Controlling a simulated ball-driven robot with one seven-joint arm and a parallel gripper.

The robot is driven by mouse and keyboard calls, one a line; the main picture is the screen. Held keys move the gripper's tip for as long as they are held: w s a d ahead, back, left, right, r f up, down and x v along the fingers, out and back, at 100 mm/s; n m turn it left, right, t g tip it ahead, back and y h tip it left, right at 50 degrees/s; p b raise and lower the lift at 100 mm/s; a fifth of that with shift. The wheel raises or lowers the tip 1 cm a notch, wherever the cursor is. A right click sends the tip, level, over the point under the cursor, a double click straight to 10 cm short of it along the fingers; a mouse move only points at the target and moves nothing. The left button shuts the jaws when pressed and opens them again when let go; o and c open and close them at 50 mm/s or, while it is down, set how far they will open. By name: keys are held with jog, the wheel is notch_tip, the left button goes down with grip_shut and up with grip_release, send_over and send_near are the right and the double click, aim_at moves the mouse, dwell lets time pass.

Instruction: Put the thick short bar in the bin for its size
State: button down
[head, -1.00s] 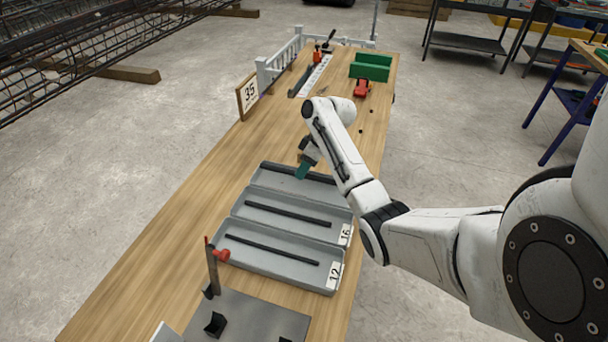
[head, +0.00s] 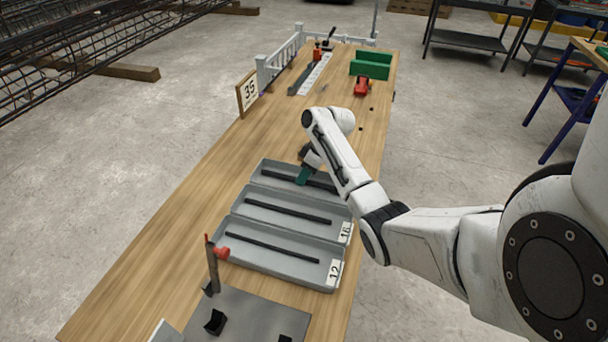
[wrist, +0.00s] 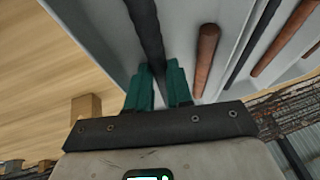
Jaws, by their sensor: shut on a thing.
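The three-part grey tray (head: 322,290) stands on the wooden bench. Its front bin is labelled 12 and its middle bin 16; any label on the rear bin is hidden behind my arm. My gripper (head: 303,178) is at the rear bin. In the wrist view, its green fingers (wrist: 158,82) are shut on a thick dark bar (wrist: 147,28). In the head view, this bar (head: 271,174) lies lengthwise within the rear bin's outline. I cannot tell whether it touches the floor. One dark bar (head: 288,212) lies in the 16 bin and another (head: 270,248) in the 12 bin.
The bench left of the tray is clear.

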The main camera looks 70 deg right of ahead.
jog(key=c, duration=1.3)
grip_release()
jog(key=shift+r+p, duration=0.35)
jog(key=shift+r, duration=0.2)
jog(key=v, duration=1.2)
jog(key=shift+b, duration=0.4)
